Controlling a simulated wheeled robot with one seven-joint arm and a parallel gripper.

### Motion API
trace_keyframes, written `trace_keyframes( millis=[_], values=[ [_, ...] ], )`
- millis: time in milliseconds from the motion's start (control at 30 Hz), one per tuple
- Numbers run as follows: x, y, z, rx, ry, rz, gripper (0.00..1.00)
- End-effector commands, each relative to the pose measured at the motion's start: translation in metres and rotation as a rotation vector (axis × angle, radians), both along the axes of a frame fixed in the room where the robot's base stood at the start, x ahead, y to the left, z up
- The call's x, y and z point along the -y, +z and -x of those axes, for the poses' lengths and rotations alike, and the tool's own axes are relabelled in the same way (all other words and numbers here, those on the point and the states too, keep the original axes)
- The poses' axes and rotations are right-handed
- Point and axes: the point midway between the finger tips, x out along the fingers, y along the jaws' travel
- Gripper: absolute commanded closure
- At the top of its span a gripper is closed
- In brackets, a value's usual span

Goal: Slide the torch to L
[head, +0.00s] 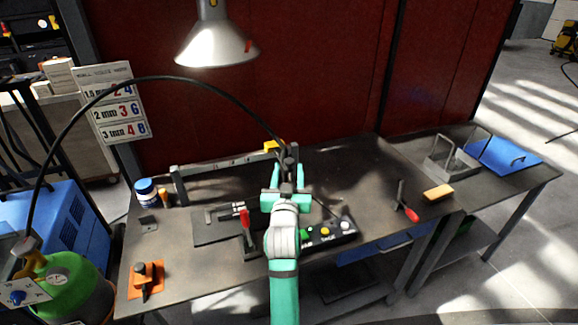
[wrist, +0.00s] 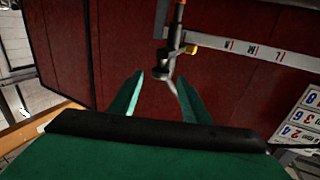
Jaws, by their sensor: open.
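The torch (wrist: 176,22) is a dark upright body with a pale metal clamp and a yellow-orange knob (wrist: 191,49). It sits at one end of the visible rail scale (wrist: 262,53), a pale strip with small red marks. In the head view the rail (head: 222,161) runs across the back of the bench, and the yellow knob shows beside the torch (head: 291,152), which my arm partly hides. My gripper (wrist: 156,80) is open with teal fingers. The torch's lower end is just beyond the fingertips, nearer the right finger; I cannot tell if they touch. My gripper also shows in the head view (head: 285,172).
A black hose (head: 160,79) arcs from the left to the torch. A red-handled clamp (head: 245,220) and a button box (head: 330,233) stand near my arm. A lamp (head: 214,45) hangs above. A number card (head: 115,103) is at left. The bench's right middle is fairly clear.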

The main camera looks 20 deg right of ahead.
Motion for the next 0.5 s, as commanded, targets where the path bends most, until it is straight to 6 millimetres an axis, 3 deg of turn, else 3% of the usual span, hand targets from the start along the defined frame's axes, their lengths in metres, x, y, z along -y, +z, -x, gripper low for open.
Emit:
trace_keyframes(
  millis=[200,500],
  values=[
    [0.009,0.000,-0.024,0.000,-0.001,0.000,0.57],
    [0.012,0.000,-0.030,0.000,0.000,0.000,0.57]
  ],
)
